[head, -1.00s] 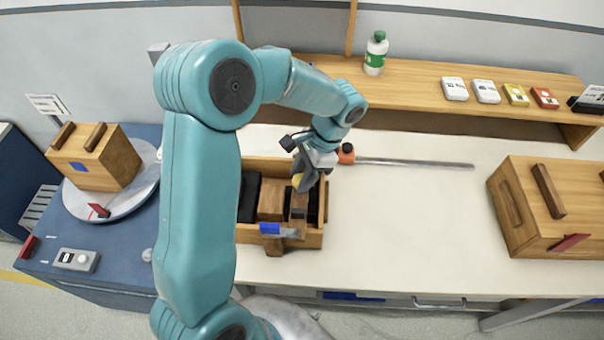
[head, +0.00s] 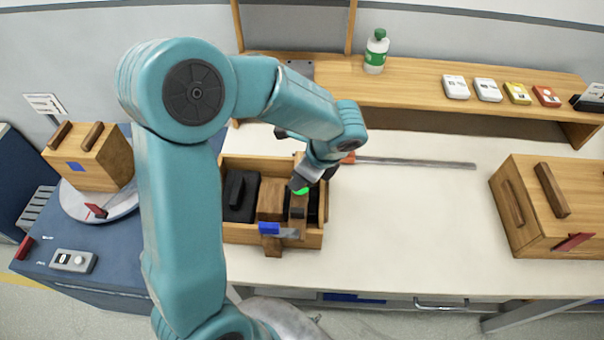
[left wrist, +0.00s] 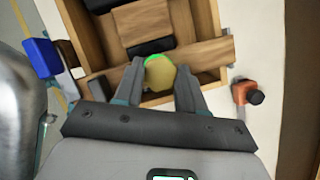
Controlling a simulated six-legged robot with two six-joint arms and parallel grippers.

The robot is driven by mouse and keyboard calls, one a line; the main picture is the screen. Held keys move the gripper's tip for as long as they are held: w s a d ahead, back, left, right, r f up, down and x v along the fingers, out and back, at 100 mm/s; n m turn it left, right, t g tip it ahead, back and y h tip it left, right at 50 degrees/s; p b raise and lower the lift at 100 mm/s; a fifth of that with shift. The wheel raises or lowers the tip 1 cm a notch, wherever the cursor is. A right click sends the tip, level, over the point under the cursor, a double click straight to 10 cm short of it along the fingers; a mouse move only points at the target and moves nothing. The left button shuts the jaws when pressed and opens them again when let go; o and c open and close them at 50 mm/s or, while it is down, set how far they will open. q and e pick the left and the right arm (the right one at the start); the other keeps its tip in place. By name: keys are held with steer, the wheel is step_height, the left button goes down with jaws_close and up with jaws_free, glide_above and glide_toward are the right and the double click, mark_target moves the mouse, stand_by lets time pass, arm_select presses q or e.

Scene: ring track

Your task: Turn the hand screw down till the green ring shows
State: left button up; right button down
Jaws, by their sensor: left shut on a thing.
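The hand screw has a yellow knob, seen in the left wrist view (left wrist: 160,76) between my two fingers. A bright green arc, the green ring (left wrist: 154,59), shows along the knob's far edge. In the head view the green ring (head: 301,190) shows just below my left gripper (head: 304,182). My left gripper is shut on the knob, and its wrist hides most of the screw in the head view. The screw sits over the right part of an open wooden box (head: 240,234). My right gripper is in neither view.
The box holds black pieces (head: 240,195) and wooden blocks (head: 271,200), with a blue piece (head: 268,228) at its front. An orange clamp end with a long bar (head: 420,163) lies behind. A closed wooden case (head: 530,228) stands right; the white tabletop between is clear.

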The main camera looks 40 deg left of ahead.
arm_select(q)
steer(key=shift+s+d+f+m+t, duration=0.1)
steer(key=shift+m+t, duration=0.2)
steer(key=shift+m, duration=0.3)
steer(key=o, duration=1)
steer(key=shift+o, duration=0.2)
steer(key=shift+r, duration=0.25)
steer(key=v, duration=1.6)
steer(key=shift+d, duration=0.25)
steer(key=shift+f, duration=0.1)
